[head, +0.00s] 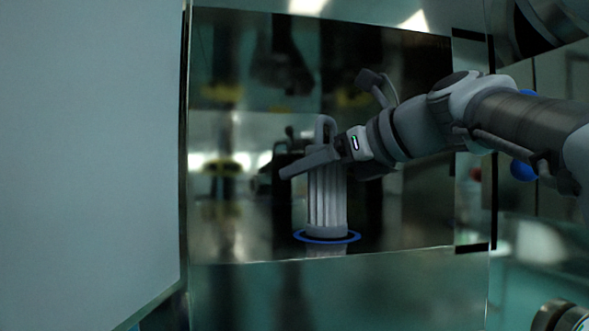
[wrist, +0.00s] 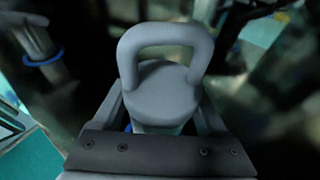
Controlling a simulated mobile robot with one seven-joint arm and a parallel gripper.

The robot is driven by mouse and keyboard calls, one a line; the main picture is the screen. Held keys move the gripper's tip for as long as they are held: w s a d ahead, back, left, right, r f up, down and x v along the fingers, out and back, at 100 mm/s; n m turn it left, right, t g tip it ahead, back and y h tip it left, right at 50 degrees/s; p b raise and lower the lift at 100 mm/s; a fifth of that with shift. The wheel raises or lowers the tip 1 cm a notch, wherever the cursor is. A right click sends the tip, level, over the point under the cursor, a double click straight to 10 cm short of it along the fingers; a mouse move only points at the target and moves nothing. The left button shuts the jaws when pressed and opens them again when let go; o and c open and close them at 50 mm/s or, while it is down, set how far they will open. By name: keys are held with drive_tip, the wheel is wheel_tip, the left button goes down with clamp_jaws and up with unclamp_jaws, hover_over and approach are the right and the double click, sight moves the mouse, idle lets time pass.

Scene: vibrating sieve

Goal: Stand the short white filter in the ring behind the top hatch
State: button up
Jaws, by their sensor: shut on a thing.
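The short white filter (head: 328,205) is a ribbed upright cylinder with a loop handle on top, inside the hatch opening. My gripper (head: 312,160) is shut on it near its upper part, just under the handle. The filter's base is at the blue ring (head: 356,238) on the compartment floor; I cannot tell whether it touches the floor. In the wrist view the filter's grey cap and handle (wrist: 165,85) stand between my fingers.
The open hatch door (head: 90,150) is a large pale panel at the left. The compartment (head: 235,255) has shiny, reflective walls. My arm enters from the right, close to the opening's right edge. Reflections blur the back wall.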

drive_tip(key=o, duration=1.4)
drive_tip(key=shift+f, duration=0.1)
drive_tip(key=shift+r, duration=0.25)
drive_tip(key=b+v, duration=0.1)
drive_tip(key=v, duration=1.1)
